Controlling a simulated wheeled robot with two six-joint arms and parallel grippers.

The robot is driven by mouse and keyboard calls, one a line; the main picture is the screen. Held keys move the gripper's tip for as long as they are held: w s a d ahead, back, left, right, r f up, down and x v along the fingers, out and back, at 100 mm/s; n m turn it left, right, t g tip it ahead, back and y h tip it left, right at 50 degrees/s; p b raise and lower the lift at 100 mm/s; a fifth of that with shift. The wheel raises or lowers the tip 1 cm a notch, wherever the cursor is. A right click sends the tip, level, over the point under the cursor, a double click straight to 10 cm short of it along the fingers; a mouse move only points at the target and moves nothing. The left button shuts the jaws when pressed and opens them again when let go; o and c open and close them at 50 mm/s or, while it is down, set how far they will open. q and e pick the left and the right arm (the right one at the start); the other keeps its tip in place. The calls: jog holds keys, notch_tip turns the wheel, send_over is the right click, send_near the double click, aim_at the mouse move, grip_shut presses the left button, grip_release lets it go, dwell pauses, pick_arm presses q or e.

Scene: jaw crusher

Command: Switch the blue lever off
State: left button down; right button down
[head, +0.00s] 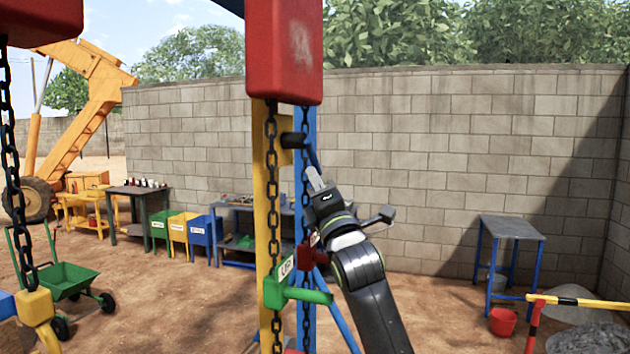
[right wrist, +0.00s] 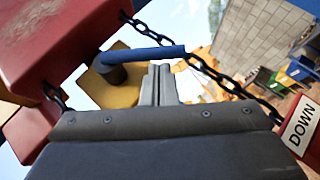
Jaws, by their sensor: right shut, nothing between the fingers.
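The blue lever (head: 312,153) hangs down and to the right from a dark pivot on the yellow post. In the right wrist view the blue lever (right wrist: 150,53) runs from its round pivot on a yellow plate towards the right, across the picture. My right gripper (head: 314,178) is shut and empty, its fingers pointing up just below the lever's free end. In the right wrist view the shut fingertips (right wrist: 160,68) are right by the lever's outer part; whether they touch it I cannot tell. My left gripper is not in view.
A red block (head: 284,50) hangs above, with chains (head: 271,200) beside the posts. A green handle (head: 300,294) with an "UP" sign is below; a "DOWN" sign (right wrist: 300,125) shows near my right wrist. A green wheelbarrow (head: 70,280) and blue-legged table (head: 511,228) stand farther off.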

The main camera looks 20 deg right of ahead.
jog(key=shift+w+d+n+t+y+b, duration=0.1)
jog(key=shift+n+t+y+b, duration=0.25)
jog(key=shift+n+b, duration=0.3)
